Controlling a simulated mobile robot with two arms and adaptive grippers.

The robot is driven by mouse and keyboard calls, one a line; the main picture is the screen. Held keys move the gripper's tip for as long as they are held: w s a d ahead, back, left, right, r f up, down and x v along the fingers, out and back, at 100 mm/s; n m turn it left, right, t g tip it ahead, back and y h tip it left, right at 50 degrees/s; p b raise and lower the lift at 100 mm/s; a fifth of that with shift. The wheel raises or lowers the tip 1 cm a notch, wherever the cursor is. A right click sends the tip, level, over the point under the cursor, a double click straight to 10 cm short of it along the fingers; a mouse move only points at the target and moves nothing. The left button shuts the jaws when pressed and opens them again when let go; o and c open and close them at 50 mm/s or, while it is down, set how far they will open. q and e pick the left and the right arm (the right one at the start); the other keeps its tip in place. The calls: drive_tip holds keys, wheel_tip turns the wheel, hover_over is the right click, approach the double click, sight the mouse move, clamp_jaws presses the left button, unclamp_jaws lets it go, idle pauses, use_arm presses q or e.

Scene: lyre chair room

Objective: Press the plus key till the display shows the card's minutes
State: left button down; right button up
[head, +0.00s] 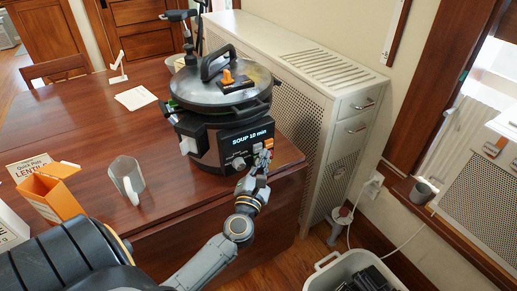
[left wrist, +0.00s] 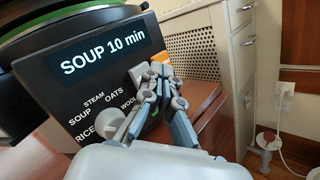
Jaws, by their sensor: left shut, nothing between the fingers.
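The black multicooker (head: 222,115) stands on the table, and its display (head: 253,137) is lit. In the left wrist view the display (left wrist: 103,55) reads "SOUP 10 min". My left gripper (head: 264,160) is shut and empty, its tips at the right part of the front panel just below the display. In the left wrist view the gripper (left wrist: 152,76) covers the panel there, so the plus key is hidden and I cannot tell whether the tips touch it. A white card (head: 135,98) lies on the table left of the cooker; its writing is too small to read.
A perforated cabinet (head: 320,110) stands right behind the cooker. A white bin (head: 325,270) is on the floor.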

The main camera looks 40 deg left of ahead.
use_arm(q)
drive_tip(key=shift+a, duration=0.1)
idle(0.7)
drive_tip(key=shift+w+a, duration=0.2)
drive_tip(key=shift+a, duration=0.1)
drive_tip(key=shift+w+a, duration=0.15)
drive_tip(key=shift+a, duration=0.25)
idle(0.7)
idle(0.3)
drive_tip(key=shift+s+d, duration=0.35)
drive_tip(key=shift+d, duration=0.45)
drive_tip(key=shift+s+d, duration=0.3)
drive_tip(key=shift+d, duration=0.45)
drive_tip(key=shift+s+d, duration=0.35)
drive_tip(key=shift+d, duration=0.45)
drive_tip(key=shift+s+d, duration=0.3)
drive_tip(key=shift+d, duration=0.45)
